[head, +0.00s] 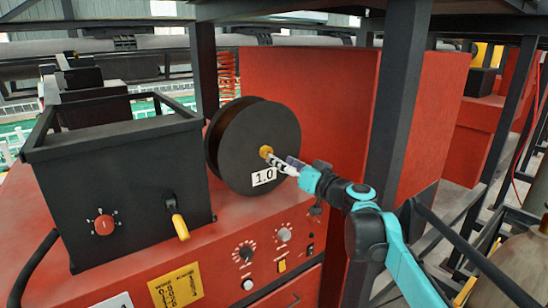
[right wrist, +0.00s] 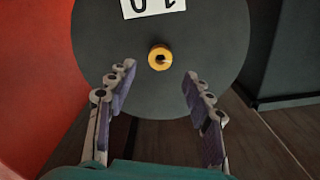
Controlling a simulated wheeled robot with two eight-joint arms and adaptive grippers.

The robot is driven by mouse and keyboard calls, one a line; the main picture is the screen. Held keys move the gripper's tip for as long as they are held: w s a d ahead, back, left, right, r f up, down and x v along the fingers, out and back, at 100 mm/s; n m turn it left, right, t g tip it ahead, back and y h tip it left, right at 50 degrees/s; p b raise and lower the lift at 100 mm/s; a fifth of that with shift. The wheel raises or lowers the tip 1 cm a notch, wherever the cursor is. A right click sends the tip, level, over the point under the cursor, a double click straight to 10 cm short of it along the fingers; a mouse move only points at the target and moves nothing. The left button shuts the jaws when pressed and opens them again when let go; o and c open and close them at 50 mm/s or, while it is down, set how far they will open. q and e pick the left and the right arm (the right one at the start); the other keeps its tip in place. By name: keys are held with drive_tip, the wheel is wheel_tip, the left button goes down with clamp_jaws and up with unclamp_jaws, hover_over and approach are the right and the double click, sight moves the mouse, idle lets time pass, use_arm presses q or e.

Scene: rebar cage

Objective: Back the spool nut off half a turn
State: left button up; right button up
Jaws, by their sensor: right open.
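The spool (head: 258,128) is a dark disc standing upright on the red machine, with a white "1.0" label (head: 264,176) on its face. The yellow spool nut (head: 266,152) sits at its centre. In the right wrist view the nut (right wrist: 160,57) is a round yellow ring with a dark centre. My right gripper (head: 280,163) is in front of the spool, close to the nut. In the wrist view its two fingers (right wrist: 157,90) are spread wide, with the nut beyond and between them, untouched. My left gripper is not in view.
A black box (head: 120,190) with a red knob and a yellow-handled lever stands left of the spool. Knobs and a switch (head: 284,235) line the panel below. A dark upright post (head: 400,100) stands just right of the spool, behind my right arm.

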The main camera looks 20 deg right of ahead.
drive_tip(key=v, duration=0.5)
drive_tip(key=shift+s+d, duration=0.1)
drive_tip(key=shift+s, duration=0.2)
